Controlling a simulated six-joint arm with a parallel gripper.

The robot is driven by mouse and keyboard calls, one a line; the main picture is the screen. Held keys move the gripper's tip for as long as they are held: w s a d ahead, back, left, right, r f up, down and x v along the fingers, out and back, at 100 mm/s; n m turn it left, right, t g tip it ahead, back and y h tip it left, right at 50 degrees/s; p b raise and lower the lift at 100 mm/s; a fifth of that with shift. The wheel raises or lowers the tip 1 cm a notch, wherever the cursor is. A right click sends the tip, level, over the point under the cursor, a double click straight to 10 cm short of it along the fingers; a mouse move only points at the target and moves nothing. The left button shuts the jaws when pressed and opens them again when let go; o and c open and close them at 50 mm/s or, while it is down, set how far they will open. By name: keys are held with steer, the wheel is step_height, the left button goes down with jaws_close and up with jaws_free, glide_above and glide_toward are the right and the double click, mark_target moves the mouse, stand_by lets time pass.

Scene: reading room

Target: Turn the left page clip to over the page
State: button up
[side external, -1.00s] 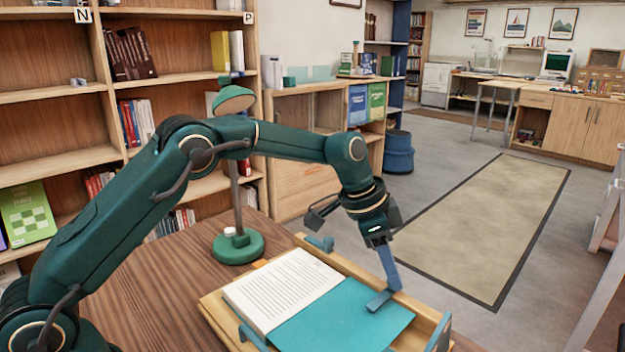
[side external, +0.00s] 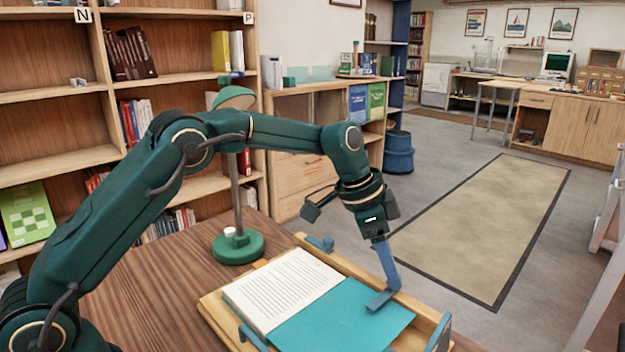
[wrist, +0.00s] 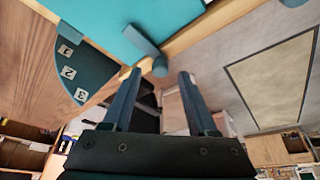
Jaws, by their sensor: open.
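An open book lies on a wooden stand (side external: 218,306), with a white printed page (side external: 280,288) at left and a teal page (side external: 345,318) at right. A blue-grey clip (side external: 379,300) lies at the far right edge of the teal page; its arm (wrist: 145,42) reaches over the page edge in the wrist view. My gripper (side external: 394,284) is right above this clip. In the wrist view my gripper (wrist: 160,75) is open, with the clip's rounded end between or just beyond the fingertips; contact cannot be told. Another clip (side external: 321,243) sits at the stand's back edge, off the white page.
More blue-grey pieces show at the stand's near side (side external: 252,337) and right corner (side external: 440,334). A green lamp (side external: 238,246) stands on the wooden table behind the book. A dark green panel numbered 1 to 3 (wrist: 82,70) shows in the wrist view. Floor lies beyond the stand.

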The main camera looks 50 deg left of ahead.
steer(key=shift+v, duration=1.9)
steer(key=s+a+r+n+t+y, duration=0.1)
steer(key=s+a+r+n+t, duration=0.2)
steer(key=s+r, duration=0.85)
steer(key=s+a+f+n+y, duration=0.1)
steer(key=s+a+f+n, duration=0.1)
steer(key=s, duration=0.5)
steer(key=s+a+f+n+y, duration=0.1)
steer(key=s+a+f+n, duration=0.2)
steer(key=s+f, duration=0.3)
steer(key=shift+s+f+n, duration=0.35)
steer(key=shift+f+n, duration=0.25)
